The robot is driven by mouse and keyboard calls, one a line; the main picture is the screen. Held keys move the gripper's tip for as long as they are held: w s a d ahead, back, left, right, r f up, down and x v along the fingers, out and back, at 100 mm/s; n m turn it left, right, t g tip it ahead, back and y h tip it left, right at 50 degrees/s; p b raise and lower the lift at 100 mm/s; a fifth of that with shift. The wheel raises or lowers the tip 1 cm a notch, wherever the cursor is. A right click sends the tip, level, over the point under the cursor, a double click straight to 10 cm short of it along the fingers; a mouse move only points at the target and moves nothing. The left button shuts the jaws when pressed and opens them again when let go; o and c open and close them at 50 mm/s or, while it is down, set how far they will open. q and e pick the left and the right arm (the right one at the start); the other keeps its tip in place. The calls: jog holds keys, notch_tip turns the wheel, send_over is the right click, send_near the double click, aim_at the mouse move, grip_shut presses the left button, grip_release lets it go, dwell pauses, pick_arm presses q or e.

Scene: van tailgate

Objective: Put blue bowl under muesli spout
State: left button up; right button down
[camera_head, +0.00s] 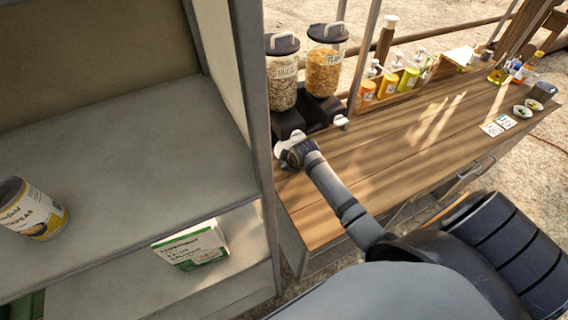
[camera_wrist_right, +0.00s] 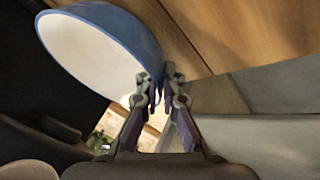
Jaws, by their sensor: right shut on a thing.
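The blue bowl (camera_wrist_right: 90,50), white inside, is tilted in the right wrist view, with its rim at the fingertips of my right gripper (camera_wrist_right: 160,88). That gripper is shut on the rim. In the head view my right gripper (camera_head: 294,152) is at the table's left end, just in front of the muesli dispenser (camera_head: 283,88). The dispenser is a clear jar with a dark lid on a black base. The gripper and a white shape there hide its spout, so I cannot tell whether the bowl is right under it. My left gripper is not in view.
A second dispenser with orange flakes (camera_head: 325,72) stands right beside the muesli one. The grey shelf unit (camera_head: 255,110) rises close on the left. Pump bottles (camera_head: 388,84) line the table's back. The middle of the wooden table (camera_head: 420,140) is clear.

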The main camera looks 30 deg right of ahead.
jog(key=shift+w+f, duration=0.85)
jog(key=shift+w, duration=0.2)
jog(key=shift+w+f, duration=0.1)
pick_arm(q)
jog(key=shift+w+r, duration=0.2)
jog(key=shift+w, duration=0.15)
pick_arm(e)
jog(key=c, duration=1.5)
grip_release()
jog(key=shift+f, duration=0.1)
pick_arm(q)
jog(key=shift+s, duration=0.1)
pick_arm(e)
jog(key=shift+s+r, duration=0.25)
jog(key=shift+r, duration=0.1)
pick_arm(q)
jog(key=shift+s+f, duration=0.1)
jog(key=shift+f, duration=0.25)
pick_arm(e)
jog(key=v, duration=1.1)
jog(key=shift+r, duration=0.25)
